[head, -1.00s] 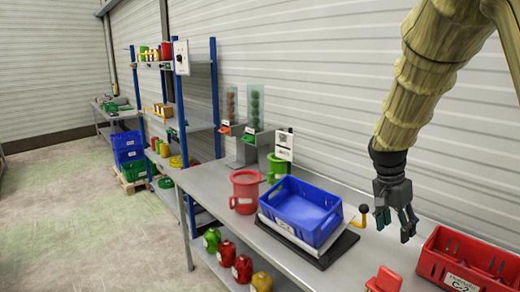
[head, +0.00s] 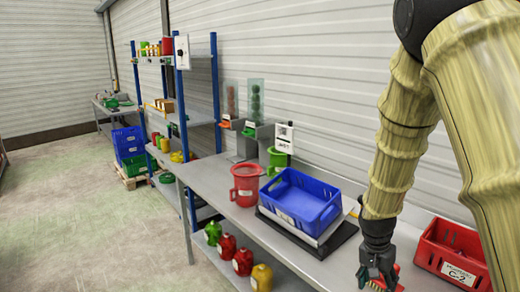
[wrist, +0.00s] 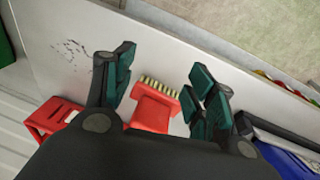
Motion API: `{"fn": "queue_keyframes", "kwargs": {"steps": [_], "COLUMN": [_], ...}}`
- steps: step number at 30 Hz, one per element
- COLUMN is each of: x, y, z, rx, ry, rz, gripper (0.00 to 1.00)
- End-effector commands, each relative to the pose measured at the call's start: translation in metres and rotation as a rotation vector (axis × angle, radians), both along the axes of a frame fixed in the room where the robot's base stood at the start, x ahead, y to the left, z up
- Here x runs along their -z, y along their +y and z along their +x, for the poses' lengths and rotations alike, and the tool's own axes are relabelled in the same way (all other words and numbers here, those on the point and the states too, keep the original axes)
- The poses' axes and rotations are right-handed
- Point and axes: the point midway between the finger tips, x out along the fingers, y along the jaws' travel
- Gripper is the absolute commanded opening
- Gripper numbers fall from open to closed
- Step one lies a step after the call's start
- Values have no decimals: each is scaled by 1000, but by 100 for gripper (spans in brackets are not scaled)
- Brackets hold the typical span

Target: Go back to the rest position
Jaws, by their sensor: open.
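My gripper (head: 377,276) is low over the front right of the grey workbench, in front of the red crate. In the wrist view my gripper (wrist: 163,66) has its fingers spread wide. A red brush (wrist: 152,113) with pale bristles shows between them, with gaps on both sides. In the head view the brush (head: 398,286) is mostly hidden behind the fingers. I cannot tell how far the fingers are above the bench. No rest position is marked in view.
A blue crate (head: 289,202) stands on a dark-based platform left of my gripper. A red crate (head: 436,261) labelled C-2 is to the right. A red jug (head: 245,188) and a green jug (head: 277,161) stand further left. Open floor (head: 75,225) lies left of the bench.

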Motion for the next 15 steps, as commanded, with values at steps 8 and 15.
{"fn": "queue_keyframes", "kwargs": {"steps": [8,15], "x": [134,221], "y": [26,48], "z": [-56,-121], "rx": [-203,-361], "ry": [43,58], "rz": [67,117], "gripper": [56,56]}}
